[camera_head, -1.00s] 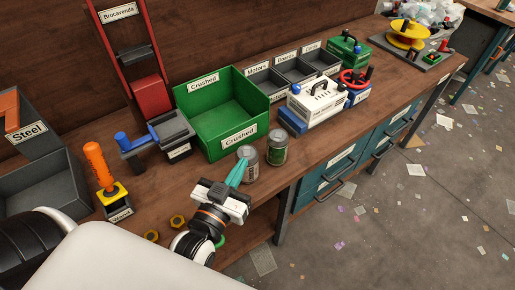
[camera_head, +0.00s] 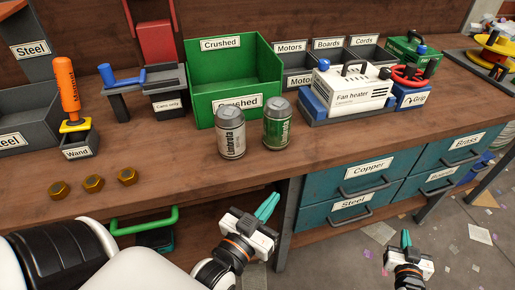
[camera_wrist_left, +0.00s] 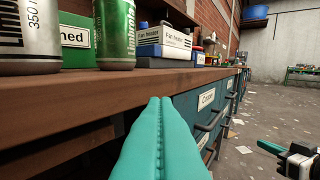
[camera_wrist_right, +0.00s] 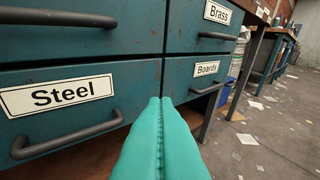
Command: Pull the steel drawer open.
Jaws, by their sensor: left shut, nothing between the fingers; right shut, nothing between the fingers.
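The steel drawer (camera_head: 323,222) is the lower left teal drawer under the bench, labelled "Steel", and it is closed. Its dark bar handle (camera_head: 351,218) faces the aisle. In the right wrist view the Steel drawer (camera_wrist_right: 95,111) and its handle (camera_wrist_right: 68,137) are close, to the left of the fingertips. My left gripper (camera_head: 266,207) is shut and empty in front of the bench edge, left of the drawers. My right gripper (camera_head: 405,239) is shut and empty, low in front of the drawers and right of the steel handle, apart from it.
The Copper drawer (camera_head: 391,163) is above the steel one; the Brass drawer (camera_head: 451,150) and Boards drawer (camera_head: 421,188) are to the right. Two cans, one silver (camera_head: 231,134) and one green (camera_head: 277,127), stand near the bench edge. Floor in front is open, with scraps.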

